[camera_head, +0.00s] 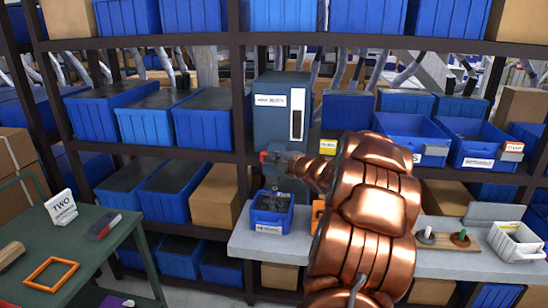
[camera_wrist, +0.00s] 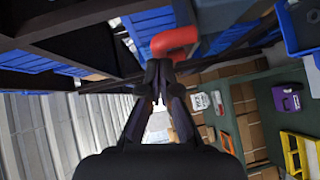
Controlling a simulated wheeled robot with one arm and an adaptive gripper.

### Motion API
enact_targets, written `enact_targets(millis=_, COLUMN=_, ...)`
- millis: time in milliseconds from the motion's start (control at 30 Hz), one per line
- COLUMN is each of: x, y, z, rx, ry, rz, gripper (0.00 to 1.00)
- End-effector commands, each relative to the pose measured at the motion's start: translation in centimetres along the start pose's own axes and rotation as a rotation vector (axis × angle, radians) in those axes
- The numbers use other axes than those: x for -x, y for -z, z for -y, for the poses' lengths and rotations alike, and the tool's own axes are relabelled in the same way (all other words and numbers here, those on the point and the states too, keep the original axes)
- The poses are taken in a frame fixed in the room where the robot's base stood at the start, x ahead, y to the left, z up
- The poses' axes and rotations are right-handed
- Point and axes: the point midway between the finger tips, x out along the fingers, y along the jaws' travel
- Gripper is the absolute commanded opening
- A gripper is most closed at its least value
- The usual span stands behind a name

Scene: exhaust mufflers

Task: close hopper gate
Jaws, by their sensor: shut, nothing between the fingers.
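The hopper (camera_head: 268,118) is a tall blue-grey box with a label and a narrow window, standing at the shelf in the middle of the head view. A red handle (camera_head: 264,157) shows at its lower front; in the wrist view it is a bent red bar (camera_wrist: 174,40). My gripper (camera_wrist: 157,78) is shut and empty, its fingertips just below the red handle in the picture. I cannot tell whether they touch it. In the head view my gripper (camera_head: 276,162) is beside the handle, and my copper arm hides part of the hopper's lower right.
A small blue bin (camera_head: 270,228) with dark parts stands on the grey counter (camera_head: 242,246) below the hopper. Blue bins fill the shelves around. A green table (camera_head: 100,258) with an orange frame (camera_head: 51,274) is at left. A white basket (camera_head: 517,247) sits at right.

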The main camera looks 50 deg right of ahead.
Motion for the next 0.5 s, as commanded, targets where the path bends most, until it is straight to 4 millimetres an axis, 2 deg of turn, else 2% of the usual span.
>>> enact_targets(millis=267, x=-0.3, y=-0.4, z=-0.1, rx=0.000, ry=0.001, rz=0.001, gripper=0.00)
enact_targets(millis=500, x=-1.6, y=-1.8, z=-0.6, rx=0.004, ry=0.000, rz=0.002, gripper=0.00)
